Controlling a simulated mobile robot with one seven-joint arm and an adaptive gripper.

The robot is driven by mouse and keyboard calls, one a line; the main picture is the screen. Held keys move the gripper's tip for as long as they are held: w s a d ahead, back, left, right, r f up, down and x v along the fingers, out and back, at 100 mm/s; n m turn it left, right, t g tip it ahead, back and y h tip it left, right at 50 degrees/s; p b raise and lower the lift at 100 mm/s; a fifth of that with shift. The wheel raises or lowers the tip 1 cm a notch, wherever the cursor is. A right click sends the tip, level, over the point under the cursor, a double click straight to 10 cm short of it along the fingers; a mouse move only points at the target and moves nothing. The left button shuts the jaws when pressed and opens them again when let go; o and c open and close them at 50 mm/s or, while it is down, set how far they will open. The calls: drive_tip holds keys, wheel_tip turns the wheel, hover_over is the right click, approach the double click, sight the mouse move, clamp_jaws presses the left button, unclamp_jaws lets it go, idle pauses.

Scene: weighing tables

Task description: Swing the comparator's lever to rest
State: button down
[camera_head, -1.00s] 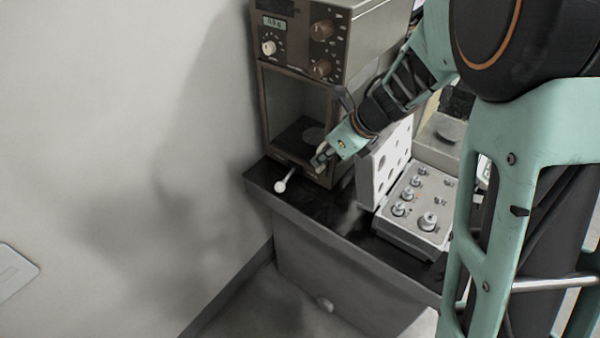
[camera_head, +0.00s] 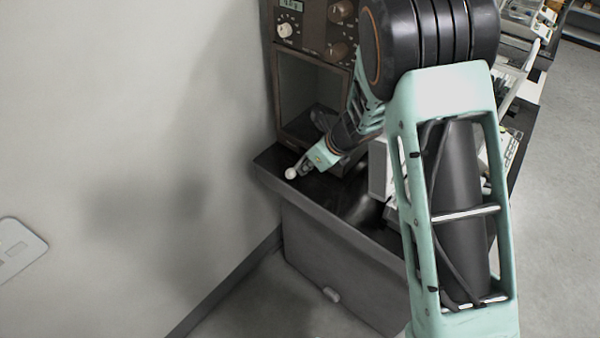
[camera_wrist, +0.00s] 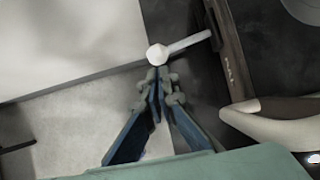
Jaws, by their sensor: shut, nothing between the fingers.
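The comparator (camera_head: 300,130) is a brown box with knobs, a small display and an open-fronted chamber, standing on a dark table. Its lever, a light rod with a white ball end (camera_head: 291,173), sticks out at the lower front. In the wrist view the lever's ball (camera_wrist: 157,54) is at the tips of my gripper (camera_wrist: 159,75), with the rod running up and right to the comparator's front edge. My gripper (camera_head: 302,169) is shut and empty, its tips beside the ball. I cannot tell whether they touch it. The rod is mostly hidden in the head view.
The dark table (camera_head: 340,208) has a free front strip. A weight case (camera_head: 379,168) stands right of the comparator, mostly hidden behind my arm. A plain wall (camera_head: 130,120) rises on the left. A pale curved object (camera_wrist: 265,122) shows at right in the wrist view.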

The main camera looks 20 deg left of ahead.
sight(292, 173)
drive_tip(key=shift+x, duration=1.75)
drive_tip(key=shift+a+m+t+b, duration=0.3)
drive_tip(key=shift+a+m+b, duration=0.15)
drive_tip(key=shift+a+m, duration=0.35)
drive_tip(key=shift+r, duration=0.15)
